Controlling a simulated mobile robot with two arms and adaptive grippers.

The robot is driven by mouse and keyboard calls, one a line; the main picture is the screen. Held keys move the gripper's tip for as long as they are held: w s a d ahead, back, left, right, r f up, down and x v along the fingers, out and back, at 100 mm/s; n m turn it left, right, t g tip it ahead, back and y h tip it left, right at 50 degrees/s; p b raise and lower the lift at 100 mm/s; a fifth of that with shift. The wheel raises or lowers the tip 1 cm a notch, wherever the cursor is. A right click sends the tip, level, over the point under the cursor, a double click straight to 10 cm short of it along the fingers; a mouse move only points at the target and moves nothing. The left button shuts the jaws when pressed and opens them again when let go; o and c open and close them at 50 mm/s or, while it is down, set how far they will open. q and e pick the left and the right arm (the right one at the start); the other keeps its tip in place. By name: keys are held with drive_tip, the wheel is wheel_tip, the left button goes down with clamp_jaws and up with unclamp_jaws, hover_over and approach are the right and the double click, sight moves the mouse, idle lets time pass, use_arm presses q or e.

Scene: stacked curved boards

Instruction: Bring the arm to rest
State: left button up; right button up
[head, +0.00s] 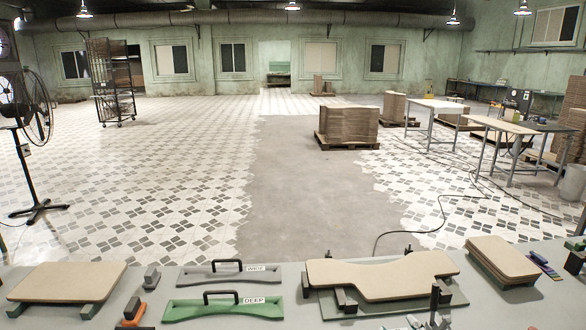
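Neither of my grippers shows in the head view, and I see no arm that I can be sure of. On the grey worktable (225,318) at the bottom, a tan curved board (385,278) lies on a green fixture with dark blocks. A stack of tan boards (502,260) is at the right. Another tan board (68,282) rests on green supports at the left. A grey template marked WIDE (205,277) and a green template marked DEEP (232,310) lie between them, each with a black handle.
Small orange and dark tools (132,312) sit near the front left edge. A grey upright metal device (435,303), unclear in kind, stands at the front. Beyond the table are open tiled floor, a pallet of stacked boards (347,123), a fan (28,115) and side tables (437,107).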

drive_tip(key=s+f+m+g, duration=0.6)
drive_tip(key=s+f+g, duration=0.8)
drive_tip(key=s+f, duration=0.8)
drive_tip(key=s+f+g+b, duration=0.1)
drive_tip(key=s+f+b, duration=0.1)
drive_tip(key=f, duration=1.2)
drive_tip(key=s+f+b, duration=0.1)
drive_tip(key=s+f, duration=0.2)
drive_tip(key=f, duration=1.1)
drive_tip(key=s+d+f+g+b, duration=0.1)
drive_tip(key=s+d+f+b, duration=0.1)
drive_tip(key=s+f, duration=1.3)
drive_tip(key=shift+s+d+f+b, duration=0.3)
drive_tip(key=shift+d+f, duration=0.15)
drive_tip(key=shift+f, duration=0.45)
